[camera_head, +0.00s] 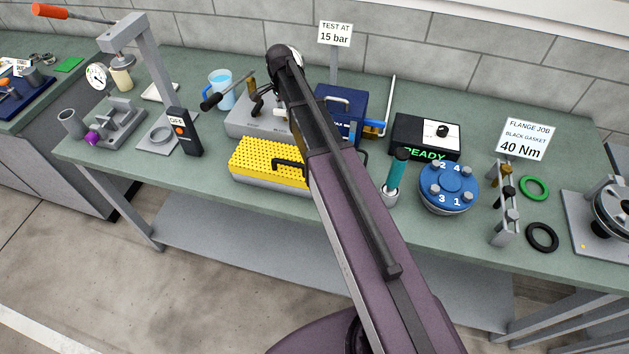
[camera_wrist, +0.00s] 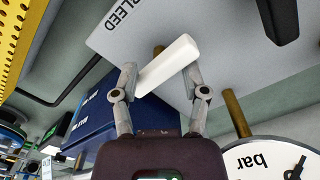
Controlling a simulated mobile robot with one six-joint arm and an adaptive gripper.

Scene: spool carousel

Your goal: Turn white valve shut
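The white valve handle (camera_wrist: 168,66) is a short white bar in the wrist view, lying diagonally in front of a grey plate (camera_wrist: 215,30) lettered "BLEED". A brass stem shows just behind it. My gripper (camera_wrist: 161,70) has its two fingers apart, with the handle across the space between the fingertips. The fingertips are very close to the handle; I cannot tell whether they touch it.
A gauge marked "bar" (camera_wrist: 275,160) and a brass post (camera_wrist: 236,112) are close by my gripper. A blue box (camera_wrist: 125,112) is beside it. In the head view, a yellow perforated block (camera_head: 265,160), blue jug (camera_head: 220,85) and black "READY" box (camera_head: 425,135) surround my arm.

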